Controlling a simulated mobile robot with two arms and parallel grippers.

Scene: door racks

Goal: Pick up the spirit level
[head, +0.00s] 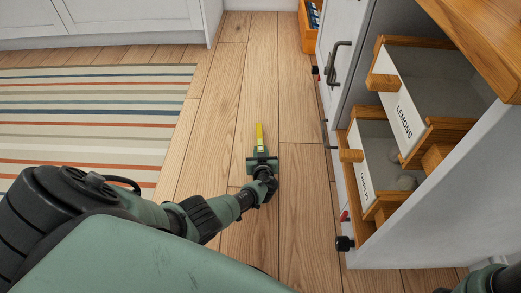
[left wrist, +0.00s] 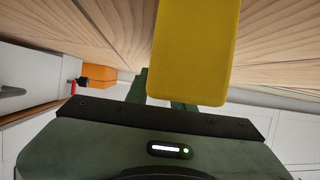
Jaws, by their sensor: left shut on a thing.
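The spirit level (head: 259,138) is a slim yellow bar in the head view, seen over the wooden floor and pointing away from me. My left gripper (head: 261,158) is shut on its near end. In the left wrist view the yellow level (left wrist: 197,50) fills the upper middle, and the gripper's green fingers (left wrist: 165,92) show at its lower end, partly hidden behind it. Only a dark green part of my right arm shows at the lower right corner of the head view, and its gripper is out of sight.
A cabinet on the right has open drawers labelled LEMONS (head: 404,122) and GARLIC (head: 365,186). A striped rug (head: 90,115) lies at left. White cupboards (head: 110,18) stand at the back. An orange crate (head: 308,28) is at the far right. The floor around the level is clear.

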